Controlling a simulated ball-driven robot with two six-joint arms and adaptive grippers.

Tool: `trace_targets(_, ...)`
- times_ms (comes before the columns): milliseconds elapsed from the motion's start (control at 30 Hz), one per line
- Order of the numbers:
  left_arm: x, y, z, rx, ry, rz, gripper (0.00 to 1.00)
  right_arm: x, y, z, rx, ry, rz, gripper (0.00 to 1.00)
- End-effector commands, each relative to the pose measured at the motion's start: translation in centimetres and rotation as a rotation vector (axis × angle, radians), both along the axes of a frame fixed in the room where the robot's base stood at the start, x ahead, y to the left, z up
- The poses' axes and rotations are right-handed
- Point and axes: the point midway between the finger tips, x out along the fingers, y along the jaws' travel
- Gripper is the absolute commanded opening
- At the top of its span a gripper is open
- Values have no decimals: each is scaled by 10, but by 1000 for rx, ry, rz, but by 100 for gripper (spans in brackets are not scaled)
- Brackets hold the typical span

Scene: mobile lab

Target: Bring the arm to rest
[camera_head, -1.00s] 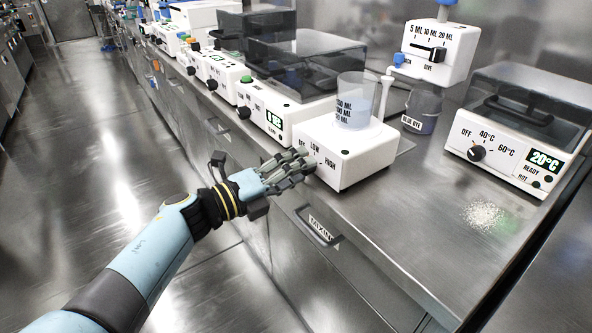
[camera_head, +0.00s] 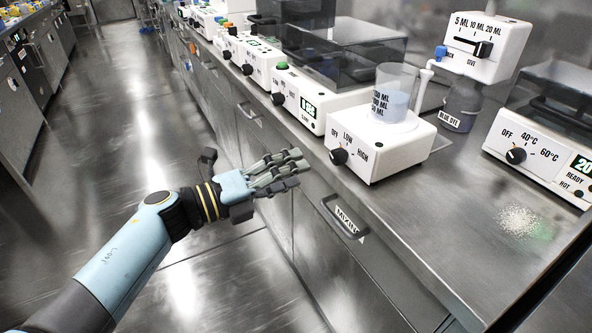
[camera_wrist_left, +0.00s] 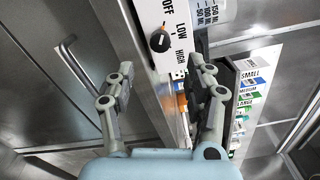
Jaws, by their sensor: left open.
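My left arm reaches in from the lower left in the head view. My left gripper (camera_head: 284,172) is open and empty, in front of the counter's front edge and left of the white stirrer box (camera_head: 385,148). The gap between its fingers (camera_wrist_left: 160,92) is empty in the wrist view. The stirrer's black knob (camera_head: 338,156) is apart from the fingers and shows near the LOW mark; the knob also shows in the wrist view (camera_wrist_left: 160,41). A beaker (camera_head: 394,92) of pale blue liquid stands on the stirrer. My right gripper is not in view.
The steel counter (camera_head: 450,215) has a spill of white powder (camera_head: 522,222). A heater box (camera_head: 535,150), a blue dye bottle (camera_head: 462,105) and a dispenser (camera_head: 487,45) stand at the right. A drawer handle (camera_head: 343,217) juts out below. The floor (camera_head: 130,120) at left is open.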

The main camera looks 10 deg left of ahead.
Motion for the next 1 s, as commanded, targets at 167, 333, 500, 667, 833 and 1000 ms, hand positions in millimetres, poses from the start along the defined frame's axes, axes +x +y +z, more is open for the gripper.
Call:
trace_targets(167,0,0,0,0,0,0,53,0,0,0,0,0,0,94)
trace_targets(333,-5,0,-6,0,12,0,53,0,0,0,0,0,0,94)
trace_targets(500,-53,8,-66,-20,152,18,53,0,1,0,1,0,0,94)
trace_targets(667,-115,62,-169,-224,528,319,53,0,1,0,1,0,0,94)
trace_targets(833,-193,129,-268,-418,911,715,53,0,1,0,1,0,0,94)
trace_targets(1000,-296,188,-347,-579,1240,1125,53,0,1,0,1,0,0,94)
